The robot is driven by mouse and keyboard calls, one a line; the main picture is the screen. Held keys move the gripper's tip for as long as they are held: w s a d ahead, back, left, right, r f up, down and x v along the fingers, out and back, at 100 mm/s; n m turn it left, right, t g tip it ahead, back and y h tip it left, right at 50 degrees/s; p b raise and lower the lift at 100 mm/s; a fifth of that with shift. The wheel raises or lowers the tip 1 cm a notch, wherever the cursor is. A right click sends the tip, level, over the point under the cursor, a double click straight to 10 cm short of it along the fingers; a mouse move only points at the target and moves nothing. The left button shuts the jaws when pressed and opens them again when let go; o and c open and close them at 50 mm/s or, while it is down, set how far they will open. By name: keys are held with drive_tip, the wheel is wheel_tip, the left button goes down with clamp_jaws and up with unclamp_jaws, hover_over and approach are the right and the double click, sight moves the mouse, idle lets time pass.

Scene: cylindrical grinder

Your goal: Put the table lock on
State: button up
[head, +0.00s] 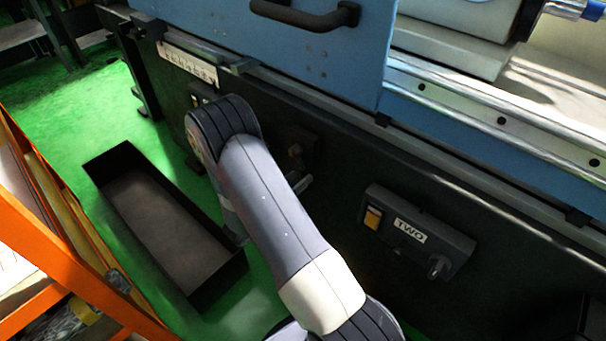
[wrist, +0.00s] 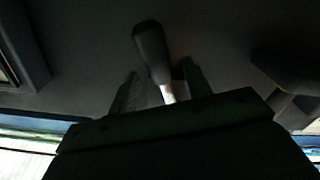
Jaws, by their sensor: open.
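In the wrist view, a lever with a dark tapered grip (wrist: 151,52) and a pale metal shaft (wrist: 167,93) stands out against the dark machine front; it looks like the table lock. My gripper (wrist: 160,76) is open, with one finger on each side of the lever. I cannot tell whether either finger touches it. In the head view, my arm reaches down to the machine's dark front and hides my gripper. A small dark fitting (head: 297,150) and a pale lever-like piece (head: 303,184) show just right of the arm; whether this is the same lever is unclear.
A control box marked TWO (head: 415,232), with a yellow button and a knob, is on the front to the right. A long dark tray (head: 120,170) lies on the green floor (head: 140,130) at left. An orange frame (head: 60,262) stands at lower left.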

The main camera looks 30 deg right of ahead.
drive_tip(key=v, duration=0.7)
drive_tip(key=shift+s+a, duration=0.15)
drive_tip(key=shift+a, duration=0.2)
